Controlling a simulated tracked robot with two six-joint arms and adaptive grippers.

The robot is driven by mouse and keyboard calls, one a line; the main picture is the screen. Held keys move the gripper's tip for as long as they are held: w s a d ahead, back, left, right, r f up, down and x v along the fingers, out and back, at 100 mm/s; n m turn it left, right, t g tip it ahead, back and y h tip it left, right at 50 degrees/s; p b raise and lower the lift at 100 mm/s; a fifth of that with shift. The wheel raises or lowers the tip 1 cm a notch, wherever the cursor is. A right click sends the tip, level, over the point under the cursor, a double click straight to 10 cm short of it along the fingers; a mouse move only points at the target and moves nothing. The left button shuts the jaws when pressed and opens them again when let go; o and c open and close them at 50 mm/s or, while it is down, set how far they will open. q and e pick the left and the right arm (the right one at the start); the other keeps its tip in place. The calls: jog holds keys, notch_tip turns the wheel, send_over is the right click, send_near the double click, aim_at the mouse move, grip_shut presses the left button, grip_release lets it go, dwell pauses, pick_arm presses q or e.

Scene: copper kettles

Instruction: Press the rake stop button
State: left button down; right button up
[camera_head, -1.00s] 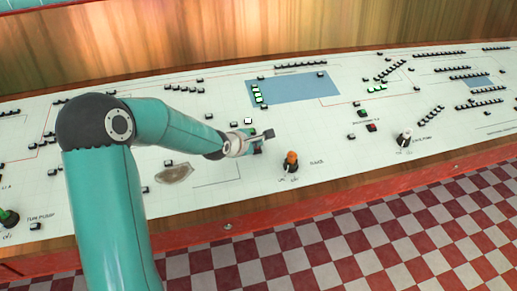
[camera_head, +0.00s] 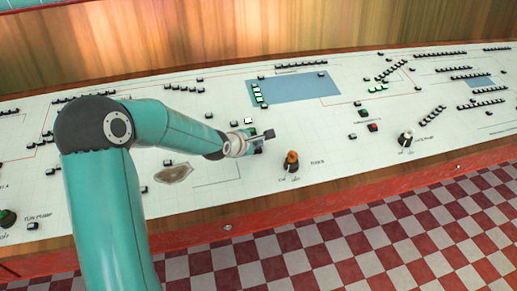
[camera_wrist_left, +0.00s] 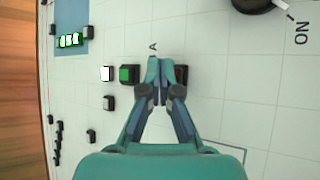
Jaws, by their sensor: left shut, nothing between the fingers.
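My left gripper (camera_head: 262,137) is shut and empty over the panel, left of the orange knob (camera_head: 291,157) with a label beside it that seems to read RAKES. In the left wrist view its closed fingertips (camera_wrist_left: 160,64) are between a green button (camera_wrist_left: 127,74) and a dark reddish button (camera_wrist_left: 181,76), which fits the rake stop button. The fingers partly cover the reddish button. I cannot tell whether the fingertips touch the panel. In the head view the gripper hides most of this pair. My right gripper is not in view.
A white lit button (camera_wrist_left: 105,74) sits beside the green one. A red button (camera_head: 373,127), a white-topped knob (camera_head: 406,138) and a blue panel area (camera_head: 300,88) are further off. A brownish patch (camera_head: 174,174) lies below the arm. The wooden front edge (camera_head: 250,208) borders the panel.

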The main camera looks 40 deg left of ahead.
pick_arm(q)
jog(key=shift+f+b, duration=0.35)
jog(key=shift+b, duration=0.15)
dwell(0.4)
jog(key=shift+r, duration=0.75)
jog(key=r+p, duration=0.2)
jog(key=r, duration=0.1)
jog(key=d+r+p, duration=0.1)
jog(key=r, duration=0.1)
jog(key=shift+s, duration=0.4)
dwell(0.7)
jog(key=shift+f, duration=0.15)
